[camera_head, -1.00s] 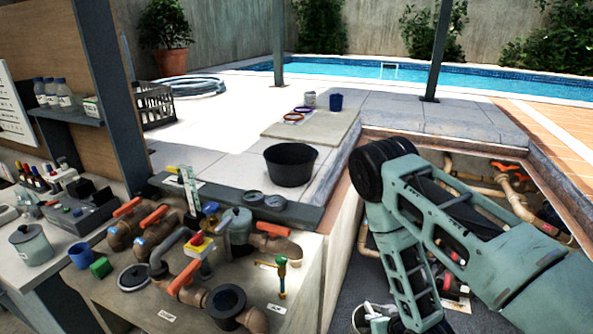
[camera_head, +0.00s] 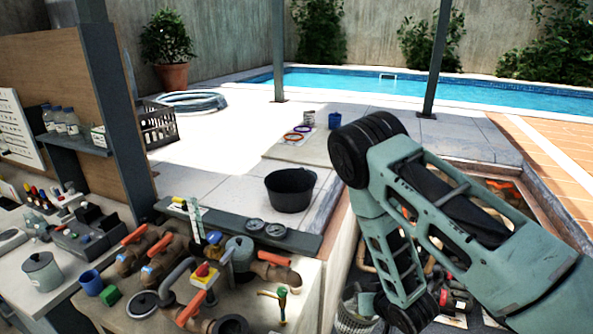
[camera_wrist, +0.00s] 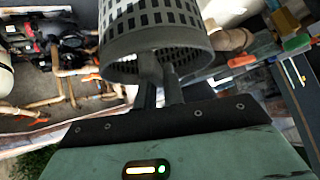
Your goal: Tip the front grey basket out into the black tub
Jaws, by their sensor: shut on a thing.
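The black tub (camera_head: 290,190) stands upright on the pale paving in the middle of the head view, with its handle at the rim. A grey slotted basket (camera_head: 352,318) shows low in the head view, below and right of the tub. It fills the top middle of the wrist view (camera_wrist: 155,38), where its far end is cut off. My gripper (camera_wrist: 158,70) is shut on the near rim of this basket. What the basket holds is hidden.
A bench with pipes and orange-handled valves (camera_head: 150,270) lies left of the basket. A grey ledge with two gauges (camera_head: 265,230) runs before the tub. An open pit (camera_head: 480,180) with pipes lies right. The paving behind the tub is mostly clear.

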